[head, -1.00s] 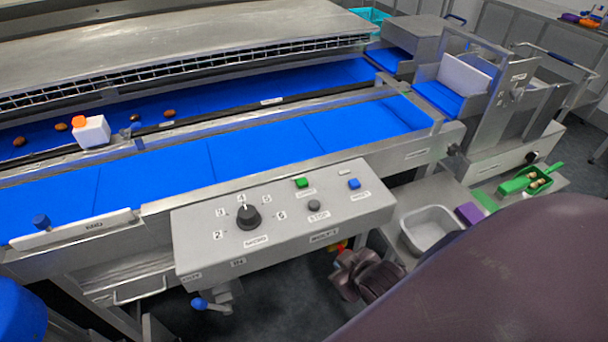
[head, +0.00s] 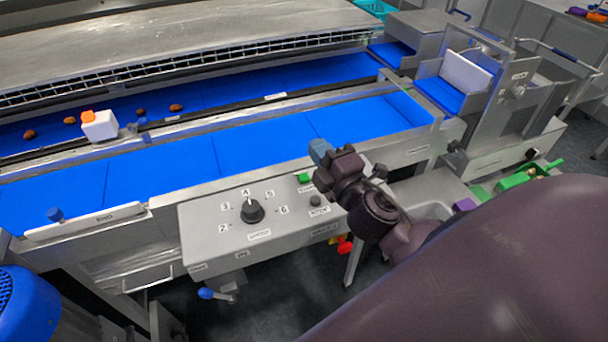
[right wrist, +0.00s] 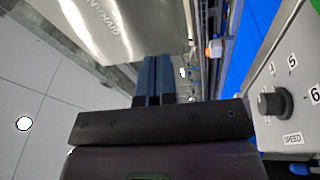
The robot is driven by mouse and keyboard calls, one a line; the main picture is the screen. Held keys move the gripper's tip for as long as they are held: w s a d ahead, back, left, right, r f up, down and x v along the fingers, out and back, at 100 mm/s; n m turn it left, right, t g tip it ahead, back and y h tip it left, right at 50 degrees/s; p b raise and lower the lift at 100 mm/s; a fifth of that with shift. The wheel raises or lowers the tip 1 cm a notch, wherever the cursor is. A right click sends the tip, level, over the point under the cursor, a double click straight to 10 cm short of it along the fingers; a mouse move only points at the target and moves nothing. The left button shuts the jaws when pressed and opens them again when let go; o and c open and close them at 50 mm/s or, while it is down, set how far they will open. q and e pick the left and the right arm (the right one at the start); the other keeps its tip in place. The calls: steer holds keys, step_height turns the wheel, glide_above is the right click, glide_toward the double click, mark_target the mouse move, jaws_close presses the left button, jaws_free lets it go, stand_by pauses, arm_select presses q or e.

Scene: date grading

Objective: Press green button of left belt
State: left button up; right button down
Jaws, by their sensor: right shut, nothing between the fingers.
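A grey control panel (head: 215,245) is fixed to the front of the belt (head: 255,143). My left gripper is not in view.
A black speed knob (head: 252,211) stands on the panel's left half. Behind lie several dates (head: 140,111) and a white box with an orange top (head: 99,127). A blue ribbed housing (head: 20,305) is at lower left. A metal hopper (head: 480,75) stands at right.

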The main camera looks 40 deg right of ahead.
steer(key=w+a+r+n+g+y, duration=0.15)
steer(key=a+n+g+y, duration=0.4)
steer(key=n, duration=0.75)
steer(key=w+a+r+n+g+y, duration=0.1)
steer(key=w+a+n+g+y, duration=0.15)
steer(key=n+y, duration=0.8)
steer(key=w+d+f+n+g+h, duration=0.1)
steer(key=d+f+n+h, duration=0.1)
steer(key=d+n+h, duration=0.2)
steer(key=w+d+f+n+g+h+p, duration=0.1)
steer(key=w+d+f+n+g+h, duration=0.1)
steer(key=d+n+h, duration=0.3)
steer(key=shift+d+f+n+h, duration=0.15)
steer(key=shift+f+n+h, duration=0.1)
steer(key=shift+n+h, duration=0.65)
steer(key=shift+w, duration=0.1)
